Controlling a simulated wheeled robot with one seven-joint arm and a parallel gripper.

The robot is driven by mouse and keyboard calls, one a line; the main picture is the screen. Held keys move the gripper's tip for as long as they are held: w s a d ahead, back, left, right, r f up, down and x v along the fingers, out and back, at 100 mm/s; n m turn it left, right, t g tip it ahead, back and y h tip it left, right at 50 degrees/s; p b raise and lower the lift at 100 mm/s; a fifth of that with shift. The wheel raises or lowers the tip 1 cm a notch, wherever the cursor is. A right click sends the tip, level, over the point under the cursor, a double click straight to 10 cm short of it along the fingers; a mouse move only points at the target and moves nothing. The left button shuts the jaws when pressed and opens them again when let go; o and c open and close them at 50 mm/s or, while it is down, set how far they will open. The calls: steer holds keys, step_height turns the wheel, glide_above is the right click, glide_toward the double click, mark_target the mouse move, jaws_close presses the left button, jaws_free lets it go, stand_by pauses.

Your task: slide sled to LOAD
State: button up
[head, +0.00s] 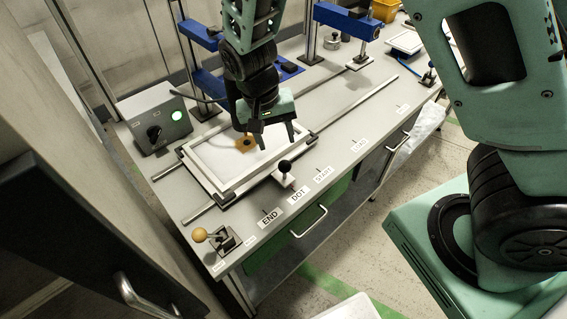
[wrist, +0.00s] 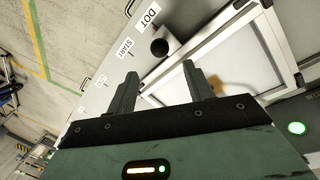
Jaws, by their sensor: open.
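The sled is a white panel in a pale frame (head: 225,197) on two rails, toward the left of the bench. It also shows in the wrist view (wrist: 283,43). A black ball knob (head: 284,167) stands on a small block at the sled's front right side, nearest the DOT label (head: 298,195). The knob is in the wrist view too (wrist: 159,47), just beyond the fingers. My gripper (head: 277,141) is open and empty, above the sled's right end and apart from the knob. The START label (head: 323,174) and a fainter label reading LOAD (head: 359,145) lie farther right.
A control box (head: 158,130) with a lit green button stands behind the sled at left. A yellow-knobbed lever (head: 200,235) is at the front left corner. Blue fixtures (head: 345,20) stand at the back. The rails (head: 350,107) right of the sled are clear.

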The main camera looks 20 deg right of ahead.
mark_target(283, 162)
steer(key=f, duration=0.3)
steer(key=d+f+p, duration=0.1)
steer(key=f, duration=0.3)
steer(key=d+f, duration=0.1)
steer(key=f, duration=0.3)
steer(key=shift+s+f, duration=0.1)
steer(key=shift+s, duration=0.2)
jaws_close()
steer(key=w+d+b, duration=0.1)
steer(key=w+d, duration=0.1)
steer(key=d, duration=0.6)
steer(key=w+d+b, duration=0.1)
steer(key=w+d, duration=0.2)
steer(key=d, duration=0.6)
steer(key=w+d+b, duration=0.2)
steer(key=w+d, duration=0.1)
steer(key=d, duration=0.6)
steer(key=shift+w, duration=0.15)
jaws_free()
steer(key=shift+a+r, duration=0.1)
steer(key=shift+r, duration=0.1)
steer(key=a+r+b, duration=0.2)
steer(key=a+r, duration=0.1)
steer(key=r, duration=1.3)
steer(key=shift+w+r+b, duration=0.35)
steer(key=shift+w+r, duration=0.05)
steer(key=shift+w, duration=0.05)
